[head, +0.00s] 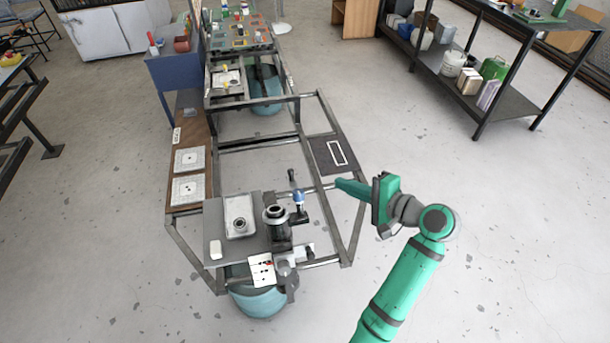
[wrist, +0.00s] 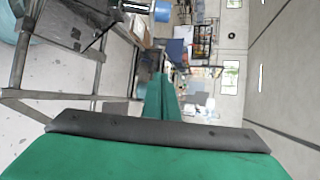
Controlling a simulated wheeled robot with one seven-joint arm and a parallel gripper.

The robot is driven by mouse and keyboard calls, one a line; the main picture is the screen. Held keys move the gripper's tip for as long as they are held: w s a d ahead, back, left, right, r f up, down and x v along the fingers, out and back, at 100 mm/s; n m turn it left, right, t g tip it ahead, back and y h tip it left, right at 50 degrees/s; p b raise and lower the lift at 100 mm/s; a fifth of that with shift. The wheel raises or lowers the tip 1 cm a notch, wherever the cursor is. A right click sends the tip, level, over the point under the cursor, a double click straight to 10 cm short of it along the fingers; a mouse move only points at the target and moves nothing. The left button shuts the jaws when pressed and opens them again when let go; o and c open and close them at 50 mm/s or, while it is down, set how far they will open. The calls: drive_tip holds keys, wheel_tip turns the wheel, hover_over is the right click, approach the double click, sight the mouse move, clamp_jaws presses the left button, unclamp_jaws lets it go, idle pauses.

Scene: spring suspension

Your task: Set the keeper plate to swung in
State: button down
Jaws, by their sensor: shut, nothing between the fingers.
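The suspension fixture sits on a grey plate (head: 218,222) at the near end of the metal frame. It has a dark cylinder with a ringed top (head: 275,214) and a blue-topped post (head: 299,197) to its right. I cannot tell which small part here is the keeper plate, or how it is turned. My green gripper (head: 342,185) is shut and empty, right of the fixture, over the right side of the frame and touching nothing I can make out. In the wrist view the closed fingers (wrist: 160,95) point forward; a blue and silver part (wrist: 138,7) shows at the top edge.
A white tray (head: 233,205) with a ring part in it lies left of the cylinder. A dark panel with a white rectangle (head: 322,166) lies behind my gripper. Open floor (head: 500,220) is on the right.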

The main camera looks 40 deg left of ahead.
sight(294, 185)
drive_tip(key=s+x, duration=0.1)
drive_tip(key=x, duration=1.2)
drive_tip(key=shift+s+a+r, duration=0.2)
drive_tip(key=shift+s+r, duration=0.15)
drive_tip(key=shift+s, duration=0.4)
drive_tip(key=shift+s, duration=0.1)
drive_tip(key=shift+s+a, duration=0.1)
drive_tip(key=shift+a, duration=0.1)
